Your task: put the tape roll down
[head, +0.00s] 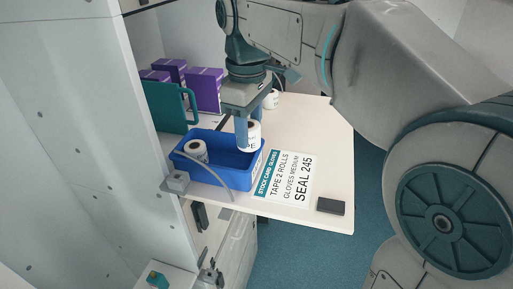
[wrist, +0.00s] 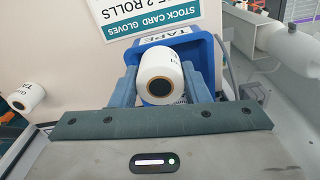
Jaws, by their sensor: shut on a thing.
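My gripper (head: 242,130) is shut on a white tape roll (head: 253,137), at the right part of a blue bin (head: 222,178). In the wrist view the roll (wrist: 160,76) sits between the two fingers, its dark core facing the camera. The blue bin (wrist: 206,50) shows behind it. I cannot tell how far the roll's lower end is above the bin floor. A second tape roll (head: 195,151) stands in the left part of the bin. The bin floor below the held roll is hidden.
Another white roll (head: 271,99) stands behind my gripper. Purple boxes (head: 206,88) and a teal holder (head: 166,108) stand at the back left.

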